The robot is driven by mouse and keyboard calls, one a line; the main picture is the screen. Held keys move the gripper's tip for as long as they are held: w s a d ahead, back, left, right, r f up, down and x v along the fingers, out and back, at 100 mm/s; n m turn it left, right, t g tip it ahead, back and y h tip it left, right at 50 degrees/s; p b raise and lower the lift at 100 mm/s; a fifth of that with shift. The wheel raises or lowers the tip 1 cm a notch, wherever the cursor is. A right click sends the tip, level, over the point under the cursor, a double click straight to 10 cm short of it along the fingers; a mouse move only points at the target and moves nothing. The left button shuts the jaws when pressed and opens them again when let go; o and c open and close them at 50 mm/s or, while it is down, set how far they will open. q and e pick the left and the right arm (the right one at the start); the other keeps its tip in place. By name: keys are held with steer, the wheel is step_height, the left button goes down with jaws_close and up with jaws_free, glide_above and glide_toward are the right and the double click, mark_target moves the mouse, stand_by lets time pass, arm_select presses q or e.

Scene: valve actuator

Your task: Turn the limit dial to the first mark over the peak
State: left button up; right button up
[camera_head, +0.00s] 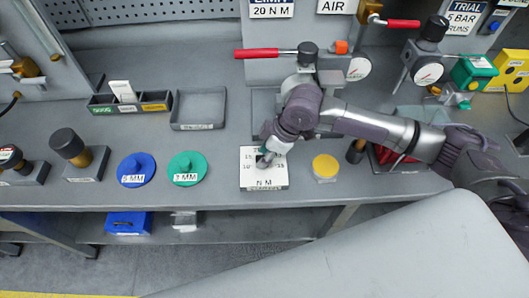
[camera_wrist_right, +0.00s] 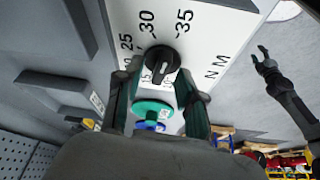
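The limit dial is a black round knob (camera_wrist_right: 162,60) on a white scale plate (camera_wrist_right: 210,35) marked 15, 25, 30, 35 and N M. In the head view the plate (camera_head: 250,181) lies on the bench and my right gripper (camera_head: 265,160) is over it, hiding most of the knob. In the right wrist view my right gripper (camera_wrist_right: 160,75) is open, with one finger either side of the knob; contact is not clear. The knob's pointer setting is hard to read. A second dark gripper, apparently my left (camera_wrist_right: 265,62), shows with spread fingers at the right of the wrist view.
A green disc (camera_head: 187,168) and a blue disc (camera_head: 136,169) lie left of the plate; a yellow knob (camera_head: 325,166) stands right of it. A red-handled lever (camera_head: 258,53) and a gauge (camera_head: 359,68) are behind. A sign (camera_head: 271,8) reads 20 N M.

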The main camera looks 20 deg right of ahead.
jaws_close()
steer(key=shift+r, duration=0.1)
steer(key=shift+n+g+p, duration=0.3)
steer(key=shift+n+p, duration=0.3)
steer(key=shift+n, duration=0.2)
steer(key=shift+w+n+g+y+p, duration=0.1)
steer(key=shift+n+g+y+p, duration=0.2)
steer(key=shift+n, duration=0.4)
steer(key=shift+n+g, duration=0.4)
steer(key=shift+n, duration=0.7)
steer(key=shift+n+g, duration=0.5)
steer(key=shift+n, duration=0.7)
